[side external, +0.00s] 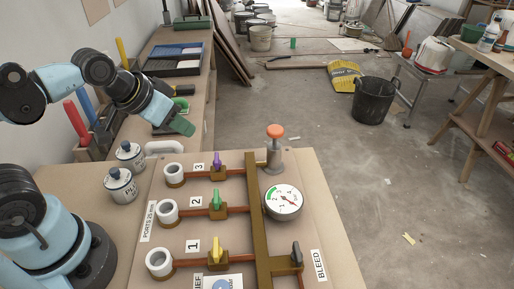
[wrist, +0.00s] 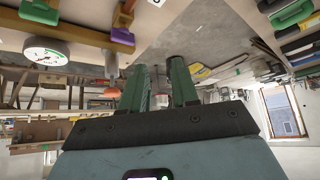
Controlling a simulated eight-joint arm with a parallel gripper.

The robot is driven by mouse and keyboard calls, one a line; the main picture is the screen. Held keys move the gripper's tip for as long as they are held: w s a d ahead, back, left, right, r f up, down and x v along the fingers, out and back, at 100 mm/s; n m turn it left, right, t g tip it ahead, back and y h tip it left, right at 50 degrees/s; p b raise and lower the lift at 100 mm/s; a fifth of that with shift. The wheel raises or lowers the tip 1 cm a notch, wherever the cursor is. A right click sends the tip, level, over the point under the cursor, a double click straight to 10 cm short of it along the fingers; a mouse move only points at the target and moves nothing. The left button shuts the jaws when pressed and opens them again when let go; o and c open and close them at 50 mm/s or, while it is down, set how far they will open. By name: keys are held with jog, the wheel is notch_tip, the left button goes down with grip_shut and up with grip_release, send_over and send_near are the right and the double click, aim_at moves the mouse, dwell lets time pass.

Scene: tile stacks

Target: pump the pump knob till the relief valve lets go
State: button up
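The orange pump knob (side external: 275,131) tops a grey post at the far end of the brass manifold. It also shows in the wrist view (wrist: 112,92), left of the fingers. My gripper (side external: 183,127) is in the air left of the knob, well apart from it. In the wrist view its two green fingers (wrist: 160,72) stand apart with nothing between them. The round white pressure gauge (side external: 284,202) sits right of the manifold; its needle is too small to read surely.
Purple (side external: 216,160), green (side external: 216,198) and yellow (side external: 215,249) valve handles stand on copper lines to white ports. A black bleed lever (side external: 296,255) is at the front right. Two small canisters (side external: 121,184) stand left of the board.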

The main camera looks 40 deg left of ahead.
jog(key=w+d+r+m, duration=0.1)
jog(key=w+r, duration=0.1)
jog(key=r, duration=0.1)
jog(key=w+d+r+m+g, duration=0.1)
jog(key=w+d+r, duration=0.1)
jog(key=w+d+r+m+g+h, duration=0.1)
jog(key=w+d+r+m, duration=0.1)
jog(key=r, duration=0.1)
jog(key=shift+w+d+r, duration=0.1)
jog(key=shift+w+r, duration=0.2)
jog(key=shift+w, duration=0.1)
grip_shut()
jog(key=w+d+r+m+g+h, duration=0.1)
jog(key=w+d+r+m+g, duration=0.1)
jog(key=w+d+r+m, duration=0.2)
jog(key=shift+w+d+r+m+g, duration=0.4)
jog(key=shift+w+d, duration=0.25)
jog(key=shift+d, duration=0.6)
